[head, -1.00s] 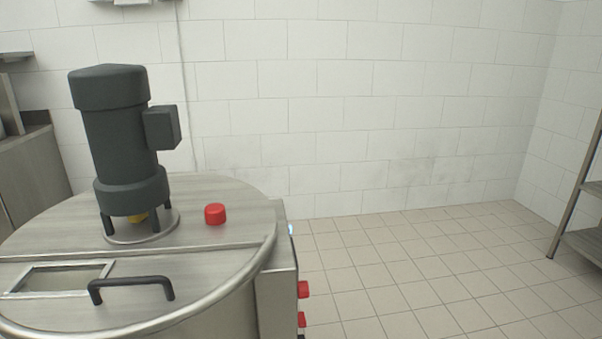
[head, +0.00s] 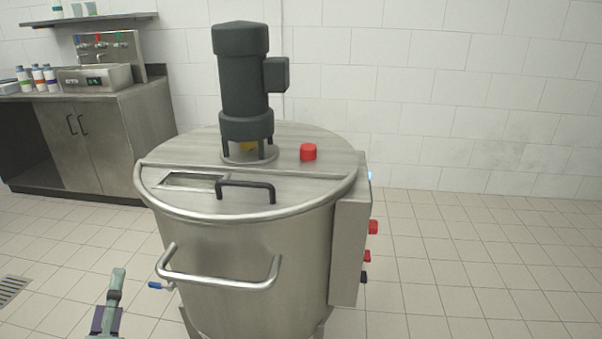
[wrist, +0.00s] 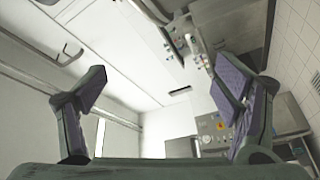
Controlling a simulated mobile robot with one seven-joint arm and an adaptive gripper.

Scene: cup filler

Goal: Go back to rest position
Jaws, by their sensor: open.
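My gripper shows in the wrist view (wrist: 160,88) with its two green, purple-padded fingers wide apart and nothing between them. In the head view, part of my gripper (head: 108,308) shows at the lower left edge, in front of and to the left of the steel mixing vat (head: 250,250). It is apart from the vat's front handle in the picture. The rest of my arm is out of view.
The vat has a dark motor (head: 245,85), a red knob (head: 308,152) and a control box (head: 349,240) on its right side. A steel counter (head: 100,135) with bottles (head: 44,78) and a tap station stands at the back left. Tiled floor at right is clear.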

